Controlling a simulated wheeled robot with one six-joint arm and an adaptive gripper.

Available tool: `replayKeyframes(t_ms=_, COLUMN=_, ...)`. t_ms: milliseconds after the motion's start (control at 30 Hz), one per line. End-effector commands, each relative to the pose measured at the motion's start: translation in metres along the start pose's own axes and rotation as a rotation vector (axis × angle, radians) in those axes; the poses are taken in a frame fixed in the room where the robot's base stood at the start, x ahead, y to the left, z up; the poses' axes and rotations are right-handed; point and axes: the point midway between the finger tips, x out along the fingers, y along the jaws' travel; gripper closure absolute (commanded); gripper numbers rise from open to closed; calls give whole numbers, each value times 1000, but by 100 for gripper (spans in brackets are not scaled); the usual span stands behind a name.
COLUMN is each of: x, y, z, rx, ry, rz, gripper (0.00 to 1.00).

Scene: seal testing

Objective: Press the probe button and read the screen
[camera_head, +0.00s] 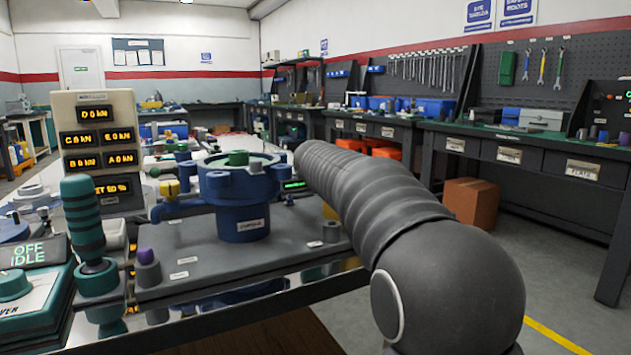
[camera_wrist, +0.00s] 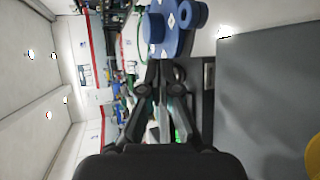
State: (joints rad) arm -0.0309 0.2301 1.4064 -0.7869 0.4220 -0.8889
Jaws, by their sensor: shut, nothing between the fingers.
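A small dark screen (camera_head: 293,185) with green characters stands just right of the blue flanged vessel (camera_head: 240,205), partly beside my arm; its reading is too small to make out. A purple-topped knob (camera_head: 147,256) on a grey post stands at the plate's front left. I cannot tell which part is the probe button. In the wrist view, which is turned sideways, my gripper (camera_wrist: 160,68) is shut and empty, its tips close to the blue vessel (camera_wrist: 164,30). Whether they touch it is unclear. In the head view my arm hides the gripper.
A cream panel (camera_head: 98,150) with several orange readouts stands at left, behind a green ribbed handle (camera_head: 83,220). A box display (camera_head: 33,252) reads "OFF IDLE". The grey base plate (camera_head: 205,262) has bare room in front. A cardboard box (camera_head: 470,203) sits under the right bench.

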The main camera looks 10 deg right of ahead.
Motion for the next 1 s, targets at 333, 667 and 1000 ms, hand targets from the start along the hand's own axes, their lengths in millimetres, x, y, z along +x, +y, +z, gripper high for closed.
replayKeyframes(t_ms=333, x=3, y=-2, z=-2, rx=0, ry=0, rz=0, gripper=100)
replayKeyframes(t_ms=667, x=6, y=-3, z=-3, rx=0, ry=0, rz=0, gripper=100)
replayKeyframes(t_ms=1000, x=6, y=-3, z=-4, rx=0, ry=0, rz=-1, gripper=100)
